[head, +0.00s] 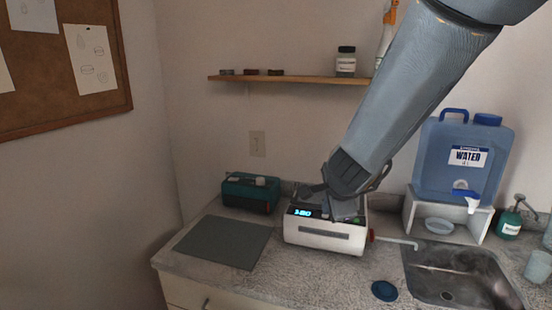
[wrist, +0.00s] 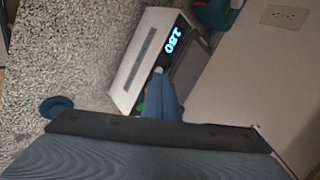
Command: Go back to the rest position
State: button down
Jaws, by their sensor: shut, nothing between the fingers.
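My gripper (wrist: 163,82) is shut and empty; in the wrist view its fingertips are together over the white machine. In the head view my arm comes down from the upper right, and my gripper (head: 338,196) is just above or at the top of the machine; I cannot tell whether it touches. The white machine (head: 322,237) has a lit blue display on its front and stands on the counter. It also shows in the wrist view (wrist: 140,62). Part of its top is hidden by my gripper.
A grey mat (head: 224,241) and a teal box (head: 249,193) are left of the machine. A blue water container (head: 440,165), a sink (head: 470,278) and a green bottle (head: 509,224) are right. A blue disc (head: 384,291) lies in front. A wooden shelf (head: 290,79) is above.

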jog(key=s+d+f+n+g, duration=0.2)
jog(key=s+f+n+g, duration=0.1)
jog(key=s+n, duration=0.5)
jog(key=s+d+f+n+g+b, duration=0.1)
jog(key=s+d+f+n+g, duration=0.2)
jog(key=s, duration=0.9)
notch_tip(320, 180, down, 3)
jog(key=n, duration=0.5)
jog(key=shift+s+f+n+g, duration=0.15)
jog(key=shift+s+n+g, duration=0.25)
